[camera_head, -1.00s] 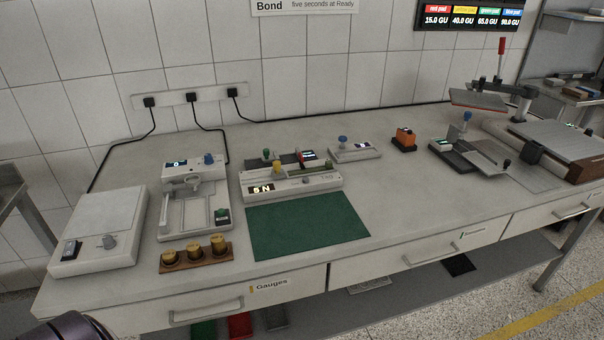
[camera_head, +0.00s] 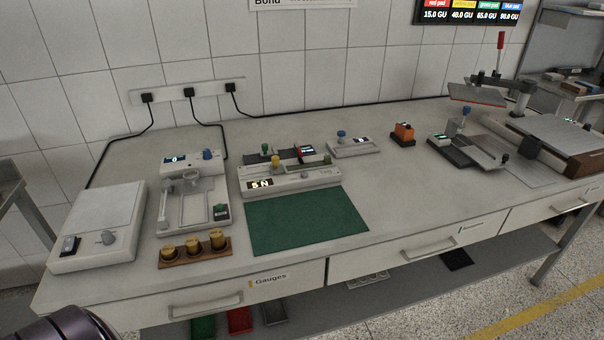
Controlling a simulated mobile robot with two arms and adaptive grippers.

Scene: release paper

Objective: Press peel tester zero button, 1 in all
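A long white device (camera_head: 315,177) with a lit display reading about "5 N" stands behind the green mat; it looks like the peel tester. A yellow knob and a green knob stand on its left part, and a dark strip with a red piece lies behind. Its small lettering and zero button are too small to make out. To its left is another white device (camera_head: 181,219) with a display showing "0", a blue knob and a green button. Neither of my grippers shows. Only a dark rounded part of my arm is at the bottom left corner.
The green mat (camera_head: 305,222) lies bare in front. A rack of brass weights (camera_head: 194,250) and a white box device (camera_head: 98,222) are at left. Small devices, an orange block (camera_head: 403,132) and a lever press (camera_head: 500,75) are further right. The bench's front right is clear.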

